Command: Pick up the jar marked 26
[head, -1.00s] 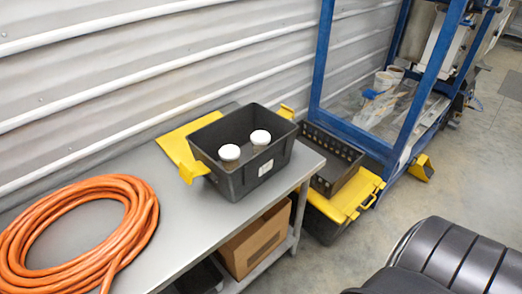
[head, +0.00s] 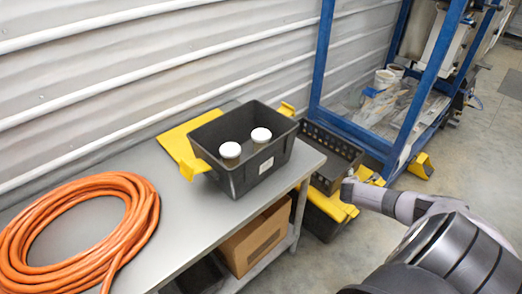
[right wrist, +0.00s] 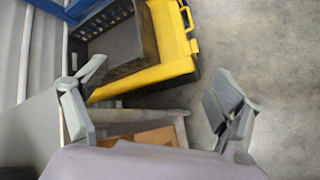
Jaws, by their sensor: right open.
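Two jars with white lids stand in a black bin (head: 245,181) on the grey table: a left jar (head: 230,151) and a right jar (head: 261,137). No number can be read on either, so I cannot tell which is marked 26. My right arm comes in from the right in the head view, to the right of the bin and apart from it. In the right wrist view my right gripper (right wrist: 158,98) is open, its two fingers wide apart with nothing between them. No jar shows in that view. My left gripper is not in view.
An orange hose coil (head: 148,215) lies on the grey table (head: 190,235). A cardboard box (head: 255,245) sits on the shelf below. A black crate (head: 335,160) and a yellow-lidded box (right wrist: 185,55) stand right of the table. A blue frame (head: 322,60) stands behind.

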